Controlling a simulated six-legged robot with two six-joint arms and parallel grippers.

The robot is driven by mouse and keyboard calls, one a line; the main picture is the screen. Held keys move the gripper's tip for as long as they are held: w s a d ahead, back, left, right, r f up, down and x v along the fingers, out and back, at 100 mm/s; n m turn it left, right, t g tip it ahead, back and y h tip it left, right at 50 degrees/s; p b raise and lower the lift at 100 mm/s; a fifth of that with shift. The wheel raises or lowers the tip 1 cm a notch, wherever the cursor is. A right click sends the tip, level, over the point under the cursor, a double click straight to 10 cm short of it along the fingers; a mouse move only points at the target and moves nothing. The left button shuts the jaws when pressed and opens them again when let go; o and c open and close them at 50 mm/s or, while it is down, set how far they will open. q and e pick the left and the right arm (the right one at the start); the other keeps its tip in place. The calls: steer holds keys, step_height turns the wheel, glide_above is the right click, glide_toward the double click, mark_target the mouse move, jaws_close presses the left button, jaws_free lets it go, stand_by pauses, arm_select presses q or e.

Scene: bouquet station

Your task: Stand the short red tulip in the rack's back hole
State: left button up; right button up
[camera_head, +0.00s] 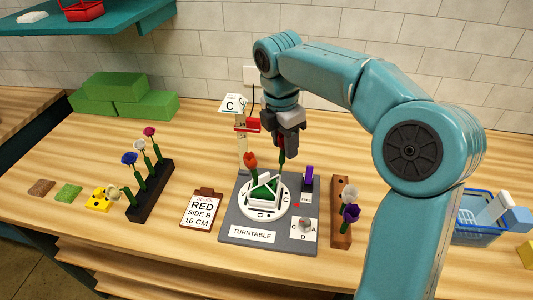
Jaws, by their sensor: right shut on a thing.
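My right gripper (284,150) points down over the back of the turntable. It is shut on a thin green stem (281,159) with a trace of red by the fingers; the jaws hide most of it, so I cannot tell its full shape. A red tulip (250,160) stands tilted in the white and green holder on the turntable's round disc (250,208). A brown rack (341,232) at the right holds white and purple flowers; its back end shows a dark hole. A black rack (148,207) at the left holds several flowers. My left gripper is out of view.
A clipboard card (201,210) reads "RED SIDE B 16 CM". A height gauge (242,150) with a red slider and a "C" card (233,104) stand behind the turntable. Green blocks (125,95) lie back left, a blue basket (478,228) right.

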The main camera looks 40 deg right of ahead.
steer(key=shift+m, duration=0.8)
steer(key=d, duration=0.2)
steer(key=s+d+f+p, duration=0.1)
steer(key=d, duration=0.2)
steer(key=d+p, duration=0.1)
steer(key=d, duration=0.1)
steer(key=shift+s+d+f, duration=0.15)
steer(key=shift+s+d, duration=0.1)
steer(key=shift+d, duration=0.15)
steer(key=s+d+f+m, duration=0.1)
steer(key=s+d+f, duration=0.1)
steer(key=s+d+f+m, duration=0.1)
steer(key=s+d, duration=0.1)
steer(key=d, duration=0.1)
steer(key=s+d+f, duration=0.2)
steer(key=s, duration=0.1)
steer(key=shift+d+f+m+g+p, duration=0.35)
steer(key=shift+m+g+p, duration=0.05)
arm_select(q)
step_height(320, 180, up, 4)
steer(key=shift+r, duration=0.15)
arm_select(e)
steer(key=shift+r, duration=0.15)
steer(key=shift+w+f, duration=0.1)
steer(key=shift+f, duration=0.5)
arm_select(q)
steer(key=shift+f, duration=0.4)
arm_select(e)
steer(key=shift+f, duration=1.3)
stand_by(0.6)
